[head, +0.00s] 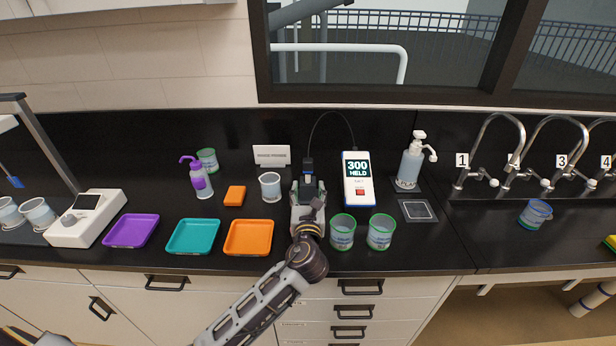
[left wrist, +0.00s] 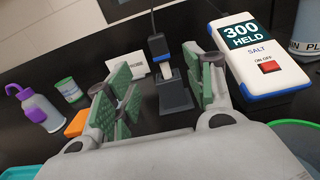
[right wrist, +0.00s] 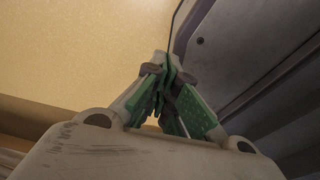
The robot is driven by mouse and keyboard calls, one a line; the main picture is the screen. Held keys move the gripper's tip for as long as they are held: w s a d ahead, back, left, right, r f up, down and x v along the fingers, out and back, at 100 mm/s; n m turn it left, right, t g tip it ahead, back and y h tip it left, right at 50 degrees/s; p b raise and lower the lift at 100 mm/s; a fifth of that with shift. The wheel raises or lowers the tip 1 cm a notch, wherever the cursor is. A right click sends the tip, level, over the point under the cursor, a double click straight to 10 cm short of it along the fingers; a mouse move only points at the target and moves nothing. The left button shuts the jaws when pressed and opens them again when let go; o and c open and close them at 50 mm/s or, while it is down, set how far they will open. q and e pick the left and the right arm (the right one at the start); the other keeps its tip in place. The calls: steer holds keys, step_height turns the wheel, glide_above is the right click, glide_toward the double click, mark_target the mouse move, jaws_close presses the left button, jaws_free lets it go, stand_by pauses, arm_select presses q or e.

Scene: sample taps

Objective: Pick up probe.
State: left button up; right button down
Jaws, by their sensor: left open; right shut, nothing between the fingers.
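The probe (head: 308,165) has a blue and dark head with a black cable to the white salt meter (head: 358,179). In the left wrist view the probe (left wrist: 157,46) stands upright in a dark holder (left wrist: 174,94), its pale lower part showing. My left gripper (head: 308,187) is open just in front of the probe. In the left wrist view its green-padded fingers (left wrist: 166,84) stand on either side of the holder, with the probe beyond and between them, not gripped. My right gripper (right wrist: 166,85) is shut and empty, seen only in the right wrist view, away from the counter.
Two green-rimmed cups (head: 342,233) (head: 380,232) stand right of my left gripper. A white cup (head: 270,187) and an orange tray (head: 248,237) are left of it. A small white sign (head: 271,156) stands behind. The meter reads 300 HELD.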

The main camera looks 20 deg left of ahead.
mark_target(308, 167)
arm_select(q)
steer(key=x, duration=0.7)
steer(key=shift+w, duration=0.15)
steer(key=shift+w+a, duration=0.25)
steer(key=shift+w, duration=0.45)
steer(key=shift+r+p+x, duration=0.2)
steer(key=shift+p+x, duration=0.15)
steer(key=shift+x, duration=2.1)
arm_select(e)
steer(key=shift+s+a+r, duration=0.1)
steer(key=shift+a+r, duration=0.2)
steer(key=shift+a, duration=0.05)
arm_select(q)
steer(key=shift+a, duration=0.1)
arm_select(e)
steer(key=shift+s, duration=0.15)
